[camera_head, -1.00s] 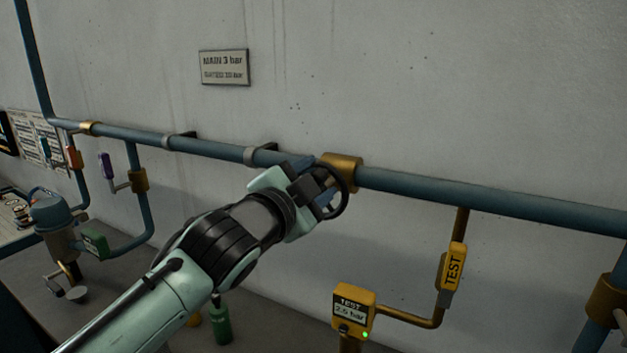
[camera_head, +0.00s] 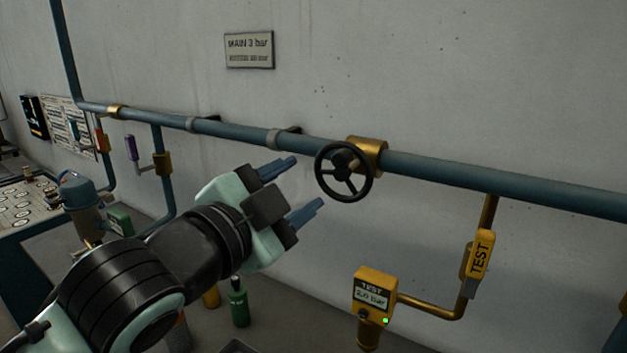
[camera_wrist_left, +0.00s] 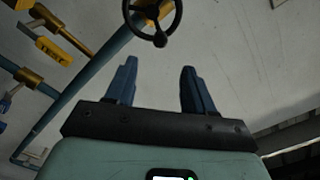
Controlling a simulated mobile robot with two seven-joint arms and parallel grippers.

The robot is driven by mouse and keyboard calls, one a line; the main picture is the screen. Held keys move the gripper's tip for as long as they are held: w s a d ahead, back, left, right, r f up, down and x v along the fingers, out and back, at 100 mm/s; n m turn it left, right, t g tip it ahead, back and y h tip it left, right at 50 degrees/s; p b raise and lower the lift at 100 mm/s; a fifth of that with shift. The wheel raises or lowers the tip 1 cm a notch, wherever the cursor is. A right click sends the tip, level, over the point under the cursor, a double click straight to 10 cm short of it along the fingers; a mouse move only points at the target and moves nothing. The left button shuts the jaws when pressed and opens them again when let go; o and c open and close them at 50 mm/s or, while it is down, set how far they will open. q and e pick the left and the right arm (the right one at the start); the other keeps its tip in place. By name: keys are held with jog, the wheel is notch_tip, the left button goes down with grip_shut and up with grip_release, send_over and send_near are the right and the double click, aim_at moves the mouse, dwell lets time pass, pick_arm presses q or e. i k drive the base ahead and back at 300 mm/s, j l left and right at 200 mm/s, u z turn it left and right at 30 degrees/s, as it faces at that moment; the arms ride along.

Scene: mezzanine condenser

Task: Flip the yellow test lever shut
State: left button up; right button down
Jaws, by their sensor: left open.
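The yellow test lever (camera_head: 480,258), marked TEST, stands nearly upright along its yellow pipe at the right in the head view. It also shows at the upper left of the left wrist view (camera_wrist_left: 54,49). The yellow test box (camera_head: 374,292) reads about 2.0 bar and has a lit green light. My left gripper (camera_head: 302,187) is open and empty, left of the black handwheel (camera_head: 344,171) and apart from it. It is well left of the lever. Its two blue fingers also show in the left wrist view (camera_wrist_left: 158,85). My right gripper is not in view.
At the left are a purple lever (camera_head: 131,148), a blue-topped vessel (camera_head: 80,192) and a green bottle (camera_head: 238,302). Space between handwheel and lever is clear.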

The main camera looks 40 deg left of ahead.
aim_at(482, 248)
jog(key=k+l, duration=0.1)
jog(key=k, duration=0.9)
